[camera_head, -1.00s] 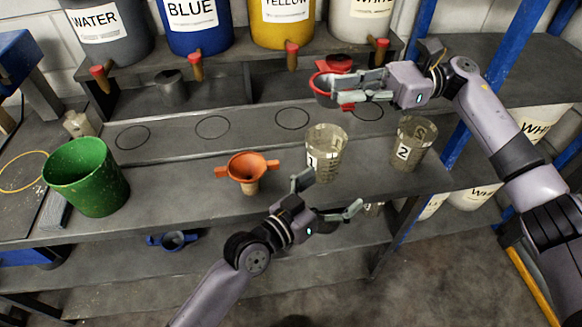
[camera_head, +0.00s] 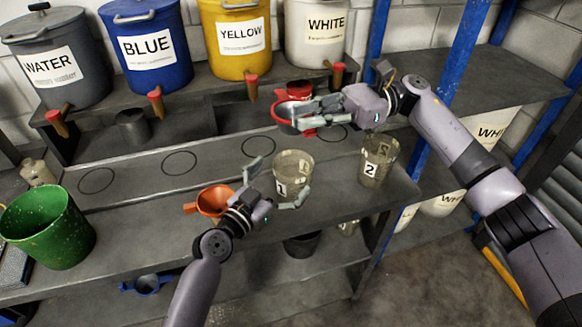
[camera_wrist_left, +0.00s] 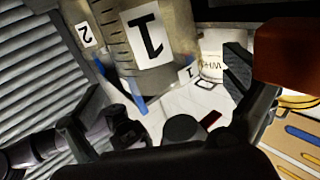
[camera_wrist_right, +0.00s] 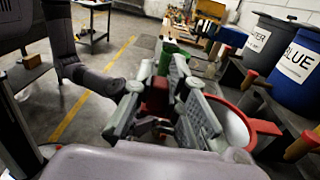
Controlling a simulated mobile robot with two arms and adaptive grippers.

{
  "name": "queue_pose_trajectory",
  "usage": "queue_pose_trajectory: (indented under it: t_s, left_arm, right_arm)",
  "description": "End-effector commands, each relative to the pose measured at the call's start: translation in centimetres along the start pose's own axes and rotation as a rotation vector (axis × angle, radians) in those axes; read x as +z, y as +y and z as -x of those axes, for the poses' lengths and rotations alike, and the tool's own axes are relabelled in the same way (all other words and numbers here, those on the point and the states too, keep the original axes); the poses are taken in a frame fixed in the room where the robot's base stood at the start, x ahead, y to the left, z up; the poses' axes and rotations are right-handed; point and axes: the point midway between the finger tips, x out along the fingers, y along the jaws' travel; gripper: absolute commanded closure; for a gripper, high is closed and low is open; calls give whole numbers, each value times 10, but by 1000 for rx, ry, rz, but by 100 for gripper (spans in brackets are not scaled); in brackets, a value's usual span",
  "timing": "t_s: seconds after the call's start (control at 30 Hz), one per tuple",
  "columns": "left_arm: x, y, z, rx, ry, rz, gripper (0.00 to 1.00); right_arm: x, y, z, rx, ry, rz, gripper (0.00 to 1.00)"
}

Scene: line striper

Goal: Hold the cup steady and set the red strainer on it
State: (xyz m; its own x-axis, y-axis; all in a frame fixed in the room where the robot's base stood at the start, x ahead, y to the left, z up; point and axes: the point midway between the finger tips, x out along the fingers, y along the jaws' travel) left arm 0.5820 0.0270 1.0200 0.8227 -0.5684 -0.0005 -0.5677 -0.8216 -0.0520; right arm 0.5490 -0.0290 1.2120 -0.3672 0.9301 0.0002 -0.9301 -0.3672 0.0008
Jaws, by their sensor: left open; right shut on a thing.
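The clear cup labelled 1 (camera_head: 291,178) stands upright on the bench and also fills the upper middle of the left wrist view (camera_wrist_left: 162,38). My left gripper (camera_head: 275,185) is open, its fingers on either side of the cup; I see no clear contact. My right gripper (camera_head: 306,116) is shut on the red strainer (camera_head: 277,113) and holds it above the bench, behind and above cup 1. The strainer's red ring also shows in the right wrist view (camera_wrist_right: 238,122), beside the fingers. The fingers hide part of the strainer.
Cup 2 (camera_head: 377,165) stands to the right. An orange funnel (camera_head: 207,202) is close behind my left wrist. A green bucket (camera_head: 48,228) is at the left. Labelled buckets with taps line the back shelf, including the yellow one (camera_head: 240,60).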

Motion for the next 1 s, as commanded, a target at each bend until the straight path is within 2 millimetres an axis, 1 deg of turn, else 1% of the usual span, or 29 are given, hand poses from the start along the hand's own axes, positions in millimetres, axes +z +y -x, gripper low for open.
queue_pose_trajectory:
  t_s: [0.03, 0.1, 0.2, 0.3, 0.43, 0.67, 1.0]
  left_arm:
    - [-1, 0, -10, 0, 1, 3, 0]
    - [-1, 1, -21, 1, 1, 2, 0]
    - [0, 0, -32, 0, 1, 1, 0]
    - [0, 0, -40, 0, 0, 0, 0]
    - [0, 0, -44, 0, -1, 1, 0]
    - [0, 0, -44, 0, -1, 0, 0]
    - [0, 0, -44, 1, -1, 0, 22]
  right_arm:
    - [0, 0, 0, 0, 0, 1, 100]
    - [0, 0, 0, 0, 0, 1, 100]
    - [0, 0, 0, 0, 0, 1, 100]
    - [0, 0, 0, 0, 0, 1, 100]
    - [0, 0, 0, 0, 0, 1, 100]
    - [0, 0, 0, 0, 0, 1, 100]
    - [0, 0, 0, 0, 0, 1, 100]
